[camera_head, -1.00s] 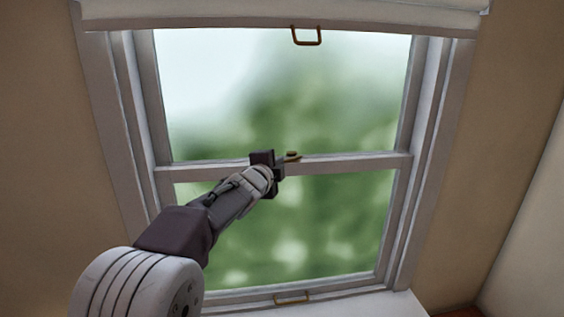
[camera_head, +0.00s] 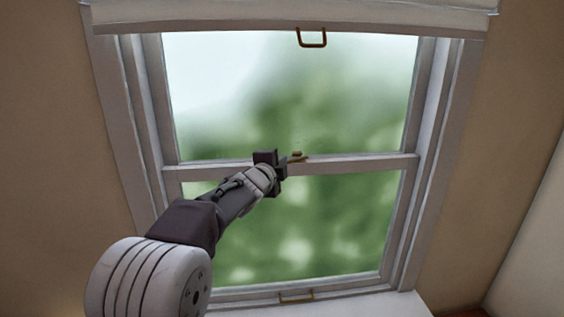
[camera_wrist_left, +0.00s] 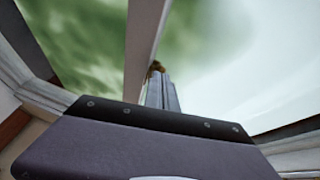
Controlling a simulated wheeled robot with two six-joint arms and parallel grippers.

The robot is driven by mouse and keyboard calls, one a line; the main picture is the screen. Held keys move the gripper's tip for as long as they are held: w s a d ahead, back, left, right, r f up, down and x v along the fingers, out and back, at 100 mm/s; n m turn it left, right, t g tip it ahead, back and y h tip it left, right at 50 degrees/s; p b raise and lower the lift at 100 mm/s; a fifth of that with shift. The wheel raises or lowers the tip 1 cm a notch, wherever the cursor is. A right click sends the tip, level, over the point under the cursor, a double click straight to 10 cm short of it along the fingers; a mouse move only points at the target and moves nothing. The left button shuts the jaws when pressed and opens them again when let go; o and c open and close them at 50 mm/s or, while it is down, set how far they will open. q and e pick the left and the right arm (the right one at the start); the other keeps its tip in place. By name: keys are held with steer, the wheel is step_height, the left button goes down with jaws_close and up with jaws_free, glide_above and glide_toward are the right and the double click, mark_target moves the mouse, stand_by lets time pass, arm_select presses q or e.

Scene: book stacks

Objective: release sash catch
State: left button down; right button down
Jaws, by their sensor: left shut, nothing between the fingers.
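The window (camera_head: 345,165) has an upper and a lower sash that meet at a white middle rail (camera_head: 350,165). A small brass sash catch (camera_head: 297,155) sits on that rail near its middle. My left gripper (camera_head: 284,161) is at the rail, just left of the catch, with its fingers shut and empty. In the left wrist view the shut fingers (camera_wrist_left: 162,95) reach up to the brass catch (camera_wrist_left: 156,67), beside the rail (camera_wrist_left: 143,45). The tips look close to or touching the catch; I cannot tell which. My right gripper is out of view.
A brass handle (camera_head: 297,297) is on the lower sash's bottom rail. The white sill (camera_head: 380,306) lies below, and bare beige wall (camera_head: 505,150) is at the right.

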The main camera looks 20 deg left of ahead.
arm_select(q)
steer(key=shift+a, duration=0.1)
steer(key=shift+w+a+f+p, duration=0.1)
steer(key=shift+w+a+p, duration=0.45)
steer(key=shift+a, duration=0.3)
steer(key=shift+w+a+p, duration=0.45)
steer(key=shift+a+p, duration=0.1)
steer(key=shift+a, duration=0.3)
